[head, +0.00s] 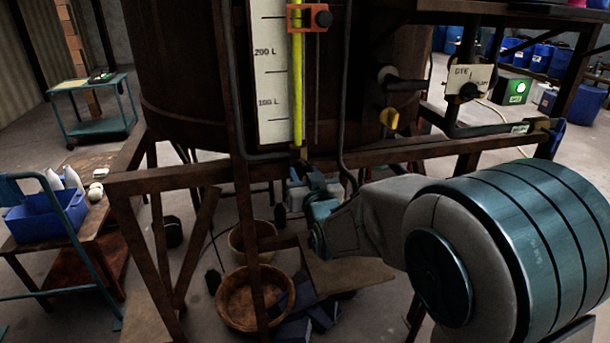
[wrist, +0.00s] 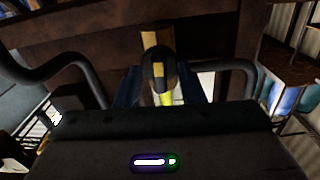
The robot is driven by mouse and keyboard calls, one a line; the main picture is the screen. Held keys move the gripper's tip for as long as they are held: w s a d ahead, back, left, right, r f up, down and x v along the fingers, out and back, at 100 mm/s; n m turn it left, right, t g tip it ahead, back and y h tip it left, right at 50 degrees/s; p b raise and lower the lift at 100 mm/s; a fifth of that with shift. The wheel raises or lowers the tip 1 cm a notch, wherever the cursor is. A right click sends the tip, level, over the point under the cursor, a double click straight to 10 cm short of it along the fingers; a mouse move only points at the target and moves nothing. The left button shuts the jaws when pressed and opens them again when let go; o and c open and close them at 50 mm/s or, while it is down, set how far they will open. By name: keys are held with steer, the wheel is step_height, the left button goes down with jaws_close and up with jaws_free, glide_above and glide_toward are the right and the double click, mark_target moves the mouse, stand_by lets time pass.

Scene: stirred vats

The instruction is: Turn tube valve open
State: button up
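The level tube (head: 298,85) is a yellow-filled upright tube beside a white litre scale (head: 270,75) on the rusty vat. The tube valve (wrist: 158,70) shows in the wrist view as a dark rounded piece with a yellow patch, at the tube's foot. In the head view the tube's foot is small and partly hidden by my gripper (head: 308,180). In the wrist view my gripper (wrist: 160,92) has its two blue fingers apart, one on each side of the valve. A gap seems to show on both sides; contact is not clear.
A rusty frame beam (head: 200,176) runs across in front of the vat, close to my gripper. Grey pipes (wrist: 60,68) curve on both sides of the valve. A yellow-handled valve (head: 389,118) sits further right. Wooden bowls (head: 250,300) lie below on the floor.

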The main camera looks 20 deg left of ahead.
jaws_close()
steer(key=shift+f+b, duration=0.15)
steer(key=shift+b, duration=0.55)
steer(key=shift+n+b, duration=0.3)
steer(key=shift+b, duration=0.2)
steer(key=shift+r, duration=0.2)
jaws_free()
